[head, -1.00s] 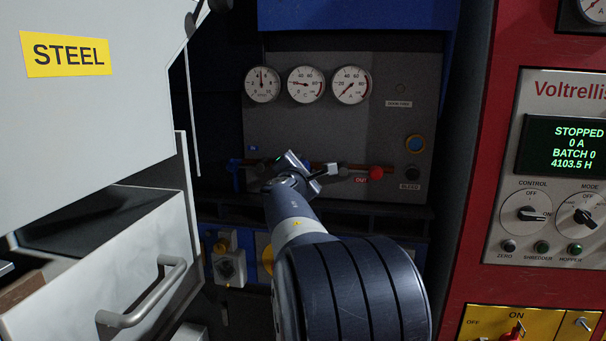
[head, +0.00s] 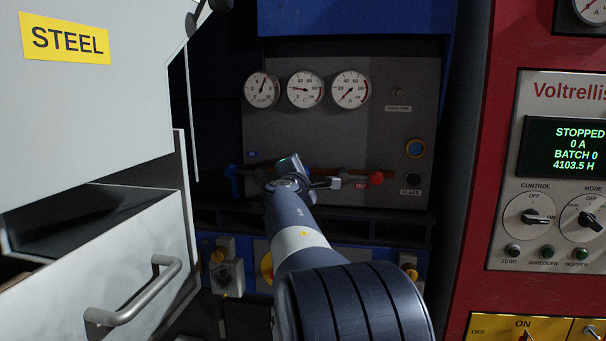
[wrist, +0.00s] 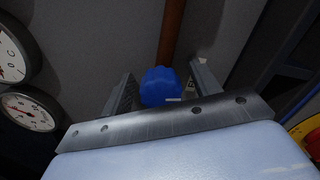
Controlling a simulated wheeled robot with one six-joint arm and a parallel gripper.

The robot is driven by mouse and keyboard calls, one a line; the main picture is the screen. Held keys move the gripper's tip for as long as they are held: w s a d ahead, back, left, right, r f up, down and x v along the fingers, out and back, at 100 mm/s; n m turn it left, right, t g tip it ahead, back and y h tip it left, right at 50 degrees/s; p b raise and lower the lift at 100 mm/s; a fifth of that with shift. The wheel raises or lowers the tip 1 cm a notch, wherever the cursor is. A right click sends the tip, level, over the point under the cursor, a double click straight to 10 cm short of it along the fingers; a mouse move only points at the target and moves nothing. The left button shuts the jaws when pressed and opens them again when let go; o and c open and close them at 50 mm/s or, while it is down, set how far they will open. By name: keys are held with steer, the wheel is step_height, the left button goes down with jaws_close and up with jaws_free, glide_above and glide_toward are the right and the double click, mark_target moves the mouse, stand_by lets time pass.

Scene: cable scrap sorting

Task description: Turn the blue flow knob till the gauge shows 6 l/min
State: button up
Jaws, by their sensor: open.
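The blue flow knob (wrist: 161,86) shows in the wrist view at the end of a brown pipe. My gripper (wrist: 160,72) is open, with one finger on each side of the knob; I cannot tell if either touches it. In the head view my wrist hides the knob. The left gauge of the row of three, the flow gauge (head: 261,90), has its needle pointing up and a little right, just past the middle of its scale. The exact reading is too small to be sure of.
Two more gauges (head: 305,90) are beside the flow gauge. An open drawer (head: 100,270) stands at left, a red control cabinet (head: 475,200) at right.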

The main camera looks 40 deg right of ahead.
steer(key=b+v, duration=0.2)
steer(key=v, duration=0.9)
steer(key=shift+w, duration=0.1)
steer(key=p+x, duration=0.2)
steer(key=x, duration=0.9)
steer(key=shift+r+p, duration=0.15)
steer(key=shift+p, duration=0.2)
steer(key=shift+n, duration=0.5)
steer(key=shift+f, duration=0.2)
